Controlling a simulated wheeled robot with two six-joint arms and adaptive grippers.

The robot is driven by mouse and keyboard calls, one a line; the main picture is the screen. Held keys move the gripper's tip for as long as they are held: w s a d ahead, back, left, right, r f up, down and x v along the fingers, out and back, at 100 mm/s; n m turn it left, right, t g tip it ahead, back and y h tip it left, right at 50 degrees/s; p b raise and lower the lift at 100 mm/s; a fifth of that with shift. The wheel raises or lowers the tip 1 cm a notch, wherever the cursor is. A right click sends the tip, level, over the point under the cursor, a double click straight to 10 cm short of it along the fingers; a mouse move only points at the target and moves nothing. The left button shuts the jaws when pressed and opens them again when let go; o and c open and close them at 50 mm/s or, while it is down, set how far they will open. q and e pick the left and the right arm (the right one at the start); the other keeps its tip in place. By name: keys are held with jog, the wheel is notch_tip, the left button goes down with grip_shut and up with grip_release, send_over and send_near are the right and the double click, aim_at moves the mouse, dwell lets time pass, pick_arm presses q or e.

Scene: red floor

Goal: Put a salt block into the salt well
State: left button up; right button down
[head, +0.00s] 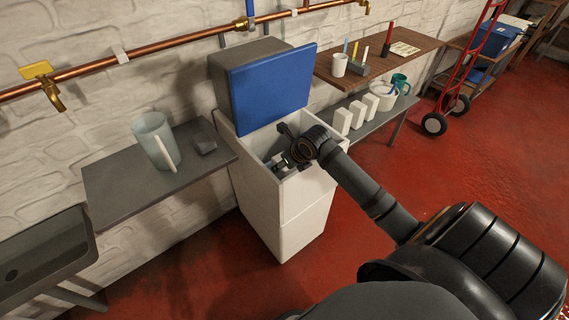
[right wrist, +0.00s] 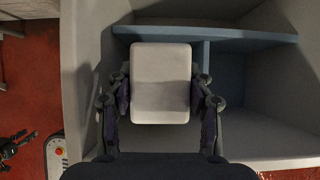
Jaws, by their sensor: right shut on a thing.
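The salt well is a tall white cabinet (head: 290,215) with its blue lid (head: 270,88) raised and its top open. My right gripper (head: 283,163) reaches into the opening. In the right wrist view, my right gripper (right wrist: 160,95) is shut on a white salt block (right wrist: 160,75), one finger on each side. The block is in front of the well's inner walls and divider (right wrist: 202,75); whether it touches the bottom I cannot tell. A dark shape at the lower left of the right wrist view may be my left gripper (right wrist: 15,145); its fingers are unclear.
Three white blocks (head: 357,112) stand on the low shelf right of the well, near a white bucket (head: 382,94). A grey shelf (head: 115,190) at left holds a clear jug (head: 155,140). A red hand truck (head: 470,65) stands farther right. The front floor is clear.

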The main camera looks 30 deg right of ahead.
jog(key=c, duration=0.6)
grip_release()
jog(key=shift+r, duration=0.2)
jog(key=shift+o, duration=0.8)
jog(key=v, duration=0.6)
jog(key=shift+s+d+r, duration=0.1)
jog(key=shift+s+r, duration=0.3)
jog(key=shift+r, duration=0.15)
